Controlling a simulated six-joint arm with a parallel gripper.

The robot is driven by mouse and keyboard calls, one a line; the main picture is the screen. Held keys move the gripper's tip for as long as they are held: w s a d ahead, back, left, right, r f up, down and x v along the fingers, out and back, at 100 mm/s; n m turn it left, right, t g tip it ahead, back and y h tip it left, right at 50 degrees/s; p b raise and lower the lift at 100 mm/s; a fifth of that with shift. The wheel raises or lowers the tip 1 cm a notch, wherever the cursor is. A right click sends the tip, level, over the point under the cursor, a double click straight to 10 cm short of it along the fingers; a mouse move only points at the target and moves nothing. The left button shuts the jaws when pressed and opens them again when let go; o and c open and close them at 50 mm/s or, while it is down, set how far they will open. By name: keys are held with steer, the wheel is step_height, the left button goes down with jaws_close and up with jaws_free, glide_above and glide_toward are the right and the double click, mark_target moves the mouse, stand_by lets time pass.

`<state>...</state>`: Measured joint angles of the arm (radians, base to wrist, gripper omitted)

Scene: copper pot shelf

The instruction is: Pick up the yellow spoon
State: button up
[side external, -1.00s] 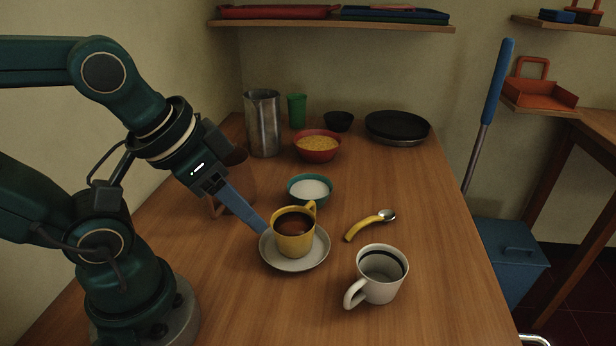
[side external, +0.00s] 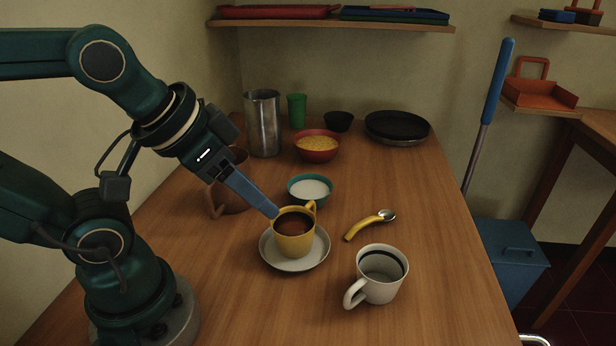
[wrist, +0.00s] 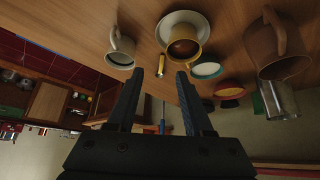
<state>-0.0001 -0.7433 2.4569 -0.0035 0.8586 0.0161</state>
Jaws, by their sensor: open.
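The yellow spoon (side external: 369,225) lies on the wooden table, its yellow handle toward the front left and its metal bowl toward the back right. In the wrist view the spoon (wrist: 161,65) shows beyond and between my fingers. My gripper (side external: 274,212) is at the left rim of the yellow cup, left of the spoon and apart from it. In the wrist view my gripper (wrist: 160,74) has its two fingers spread with nothing between them. In the side view the fingers overlap, and I cannot tell whether they touch the cup.
The yellow cup (side external: 293,243) of dark liquid stands on a saucer (side external: 308,264) between my gripper and the spoon. A white mug (side external: 381,287) stands in front of the spoon. A teal bowl (side external: 292,193) and a brown mug (side external: 232,200) stand behind. The table right of the spoon is clear.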

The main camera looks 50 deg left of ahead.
steer(key=w+r, duration=0.4)
steer(key=w, duration=0.3)
steer(key=g, duration=0.1)
glide_above(374, 217)
steer(key=s, duration=0.2)
step_height(374, 217, down, 11)
steer(key=shift+g, duration=0.5)
steer(key=f, duration=0.4)
steer(key=shift+s+f, duration=0.25)
steer(key=shift+s, duration=0.05)
steer(key=shift+x, duration=2.5)
steer(key=shift+s, duration=0.1)
jaws_close()
